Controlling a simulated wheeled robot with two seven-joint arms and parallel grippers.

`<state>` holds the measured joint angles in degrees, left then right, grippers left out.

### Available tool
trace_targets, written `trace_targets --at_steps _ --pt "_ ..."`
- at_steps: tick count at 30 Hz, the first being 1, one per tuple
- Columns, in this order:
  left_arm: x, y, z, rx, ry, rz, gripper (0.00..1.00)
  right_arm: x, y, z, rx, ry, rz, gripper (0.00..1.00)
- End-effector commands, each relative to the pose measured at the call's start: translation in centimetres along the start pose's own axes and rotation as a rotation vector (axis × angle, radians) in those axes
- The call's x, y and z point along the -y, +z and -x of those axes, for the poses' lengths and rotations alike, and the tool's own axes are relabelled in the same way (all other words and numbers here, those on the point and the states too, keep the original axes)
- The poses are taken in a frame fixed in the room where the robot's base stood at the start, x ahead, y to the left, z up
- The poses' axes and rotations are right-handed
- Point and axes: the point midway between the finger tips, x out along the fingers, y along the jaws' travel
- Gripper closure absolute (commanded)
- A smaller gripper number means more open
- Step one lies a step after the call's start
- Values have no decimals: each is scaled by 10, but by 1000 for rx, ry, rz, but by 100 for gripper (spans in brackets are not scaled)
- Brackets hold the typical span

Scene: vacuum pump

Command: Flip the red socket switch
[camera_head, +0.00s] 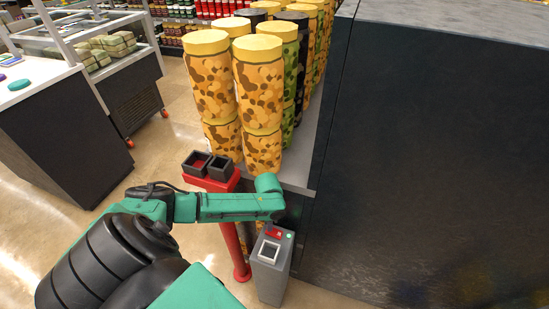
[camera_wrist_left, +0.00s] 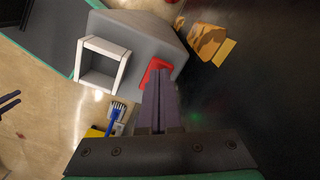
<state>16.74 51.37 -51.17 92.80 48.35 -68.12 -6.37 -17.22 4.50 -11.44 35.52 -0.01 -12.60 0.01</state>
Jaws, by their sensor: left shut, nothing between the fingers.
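The red switch (camera_head: 274,233) sits on the sloped top of a grey post (camera_head: 271,275), above a white-framed square socket (camera_head: 268,251). In the left wrist view, the red switch (camera_wrist_left: 152,70) shows just beyond my left gripper (camera_wrist_left: 162,74), with the white frame (camera_wrist_left: 103,63) to its left. The fingers are shut with nothing between them. Their tips overlap the switch's edge in that view; I cannot tell whether they touch it. In the head view my left arm reaches over from the left and its end hangs just above the post. My right gripper is out of view.
A tall dark cabinet (camera_head: 430,150) stands close on the right. Camouflage-patterned canisters (camera_head: 260,90) are stacked behind the arm. A red stand with two dark square cups (camera_head: 208,184) is left of the post. Open floor lies further left.

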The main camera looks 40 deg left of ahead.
Motion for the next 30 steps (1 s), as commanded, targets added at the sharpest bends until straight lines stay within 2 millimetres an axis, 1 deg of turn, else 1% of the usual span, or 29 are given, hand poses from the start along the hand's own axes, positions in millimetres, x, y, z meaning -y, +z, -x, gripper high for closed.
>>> trace_targets --at_steps 27,30 --pt "0 0 -14 0 0 0 100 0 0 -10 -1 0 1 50" --pt "0 0 -13 -1 0 -1 100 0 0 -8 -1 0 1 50"
